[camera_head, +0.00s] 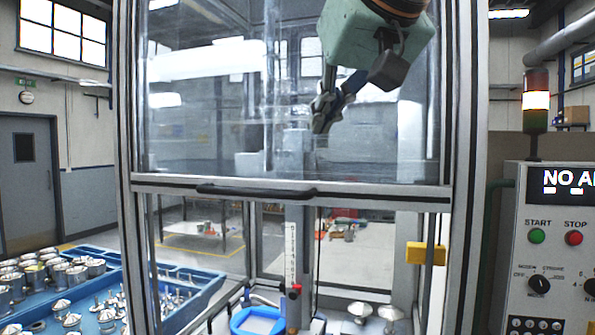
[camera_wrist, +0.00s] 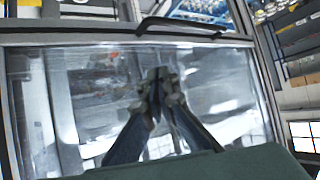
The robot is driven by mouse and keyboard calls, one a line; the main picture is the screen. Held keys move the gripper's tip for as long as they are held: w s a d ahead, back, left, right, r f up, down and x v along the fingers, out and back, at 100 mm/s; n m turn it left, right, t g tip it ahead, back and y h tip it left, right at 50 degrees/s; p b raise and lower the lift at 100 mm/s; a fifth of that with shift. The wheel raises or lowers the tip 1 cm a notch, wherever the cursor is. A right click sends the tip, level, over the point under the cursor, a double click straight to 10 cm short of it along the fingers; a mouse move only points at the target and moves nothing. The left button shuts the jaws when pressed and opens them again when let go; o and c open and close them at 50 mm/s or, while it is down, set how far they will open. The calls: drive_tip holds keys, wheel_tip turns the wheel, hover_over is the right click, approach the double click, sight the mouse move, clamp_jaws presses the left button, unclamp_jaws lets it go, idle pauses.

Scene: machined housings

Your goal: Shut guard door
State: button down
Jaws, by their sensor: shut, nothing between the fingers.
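The guard door (camera_head: 225,110) is a clear panel in a metal frame, raised so that an open gap shows below its bottom rail. A dark bar handle (camera_head: 258,190) runs along that rail. In the wrist view the handle (camera_wrist: 180,27) lies at the top, beyond the fingertips, with the clear door panel (camera_wrist: 75,100) filling the middle. My gripper (camera_head: 322,115) is in front of the panel, above and to the right of the handle and apart from it. Its fingertips (camera_wrist: 158,85) are together and empty. Whether they touch the panel is unclear.
Below the door are a blue-rimmed dish (camera_head: 257,320), a column with a scale (camera_head: 293,245) and metal parts (camera_head: 375,310). A yellow block (camera_head: 426,253) sits on the right post. A control panel (camera_head: 550,250) stands right. Blue trays (camera_head: 195,285) of parts lie left.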

hover_over(304, 194)
drive_tip(key=f, duration=0.5)
drive_tip(key=shift+w+a+f+p, duration=0.1)
drive_tip(key=shift+w+f+p, duration=0.15)
drive_tip(key=shift+w+p, duration=0.1)
drive_tip(key=shift+s+f+b, duration=0.2)
drive_tip(key=shift+f, duration=0.35)
drive_tip(key=shift+s+f+b, duration=0.15)
drive_tip(key=shift+f+b, duration=0.05)
drive_tip(key=shift+f, duration=0.3)
drive_tip(key=shift+s+d+f, duration=0.15)
drive_tip(key=shift+s+f, duration=0.05)
drive_tip(key=shift+f, duration=0.2)
drive_tip(key=shift+s+d+f, duration=0.15)
drive_tip(key=shift+f, duration=0.2)
